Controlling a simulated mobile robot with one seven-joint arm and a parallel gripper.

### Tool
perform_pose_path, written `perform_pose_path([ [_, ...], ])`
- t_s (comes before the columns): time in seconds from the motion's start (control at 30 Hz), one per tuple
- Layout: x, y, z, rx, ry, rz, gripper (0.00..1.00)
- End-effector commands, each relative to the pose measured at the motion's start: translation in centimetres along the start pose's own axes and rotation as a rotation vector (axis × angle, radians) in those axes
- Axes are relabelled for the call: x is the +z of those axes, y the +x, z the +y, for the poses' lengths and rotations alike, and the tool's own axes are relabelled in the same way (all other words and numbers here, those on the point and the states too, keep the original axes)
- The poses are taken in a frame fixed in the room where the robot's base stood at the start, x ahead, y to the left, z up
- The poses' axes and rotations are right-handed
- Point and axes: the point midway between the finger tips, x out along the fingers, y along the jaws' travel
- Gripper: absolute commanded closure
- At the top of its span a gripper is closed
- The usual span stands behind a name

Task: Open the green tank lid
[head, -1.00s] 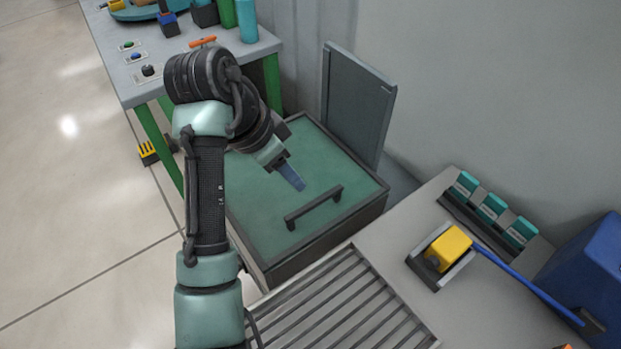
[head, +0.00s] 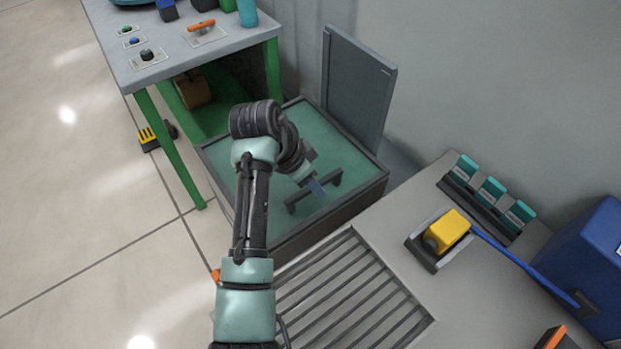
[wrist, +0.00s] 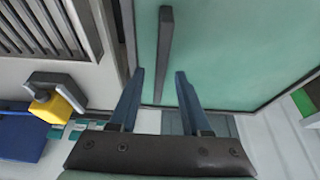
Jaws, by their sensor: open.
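The green tank lid (head: 222,164) lies flat, set in a dark frame, in the head view; its green face (wrist: 225,50) also fills much of the wrist view. A dark bar handle (head: 296,204) stands on the lid near its front edge. My gripper (head: 319,190) is over the handle and hides part of it. In the wrist view my gripper (wrist: 160,75) is open and empty, with the handle (wrist: 165,45) running lengthwise between the two blue fingers. I cannot tell whether the fingers are level with the bar or above it.
A grey upright panel (head: 355,90) stands behind the tank. A slatted grate (head: 350,290) and grey counter with a yellow block (head: 447,230) lie to the front right. A green-legged table (head: 190,55) stands at the back left. Open floor (head: 80,220) is at left.

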Motion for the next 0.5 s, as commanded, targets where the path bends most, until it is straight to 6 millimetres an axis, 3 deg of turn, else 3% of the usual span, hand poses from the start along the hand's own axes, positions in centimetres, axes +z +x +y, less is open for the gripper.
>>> perform_pose_path([
  [0.07, -0.01, -0.02, 0.00, 0.000, 0.000, 0.000, 0.54],
  [0.3, -0.02, -0.05, -0.01, 0.000, 0.000, 0.000, 0.97],
  [0.5, -0.02, -0.07, -0.01, 0.000, 0.000, 0.000, 1.00],
])
